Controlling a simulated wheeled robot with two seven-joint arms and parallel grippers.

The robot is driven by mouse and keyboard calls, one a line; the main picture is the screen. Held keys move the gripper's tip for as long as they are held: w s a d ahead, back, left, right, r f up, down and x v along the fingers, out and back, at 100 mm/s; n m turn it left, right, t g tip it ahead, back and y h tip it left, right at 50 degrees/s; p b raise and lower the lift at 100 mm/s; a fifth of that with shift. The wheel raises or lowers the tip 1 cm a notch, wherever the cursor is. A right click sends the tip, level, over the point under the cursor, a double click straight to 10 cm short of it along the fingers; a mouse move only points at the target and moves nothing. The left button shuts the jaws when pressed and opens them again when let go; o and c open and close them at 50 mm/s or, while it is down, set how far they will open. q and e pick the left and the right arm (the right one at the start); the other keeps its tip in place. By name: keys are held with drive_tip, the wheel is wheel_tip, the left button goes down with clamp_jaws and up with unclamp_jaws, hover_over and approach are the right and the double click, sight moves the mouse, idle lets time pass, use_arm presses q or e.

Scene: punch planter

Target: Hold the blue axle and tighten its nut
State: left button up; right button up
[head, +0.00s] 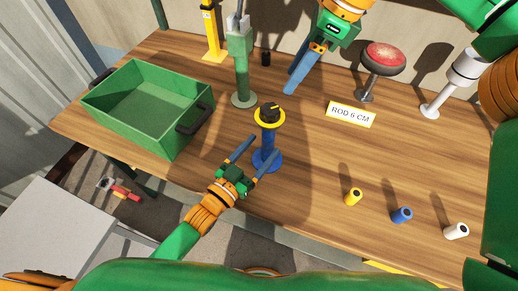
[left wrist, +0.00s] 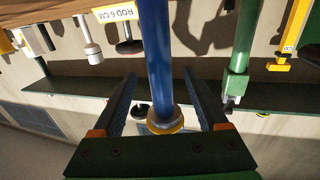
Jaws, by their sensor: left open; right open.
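The blue axle (head: 267,142) stands upright on its round blue base (head: 268,161) near the table's front edge. A yellow ring (head: 269,117) sits near its top, with a dark nut (head: 269,108) above it. My left gripper (head: 264,146) is open, with its fingers reaching along both sides of the axle. In the left wrist view the blue axle (left wrist: 158,50) runs between the two open fingers, and I see no contact. The yellow ring (left wrist: 166,126) shows there near the palm. My right gripper (head: 294,83) is open and empty above the table, behind and right of the axle.
A green crate (head: 110,117) with dark handles stands at the left. A green post tool (head: 242,70) stands behind the axle, and a yellow one (head: 211,35) farther back.

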use_arm(q)
drive_tip(key=x, duration=0.7)
drive_tip(key=shift+s, duration=0.1)
drive_tip(key=c, duration=0.3)
clamp_jaws()
idle(0.8)
idle(0.4)
idle(0.6)
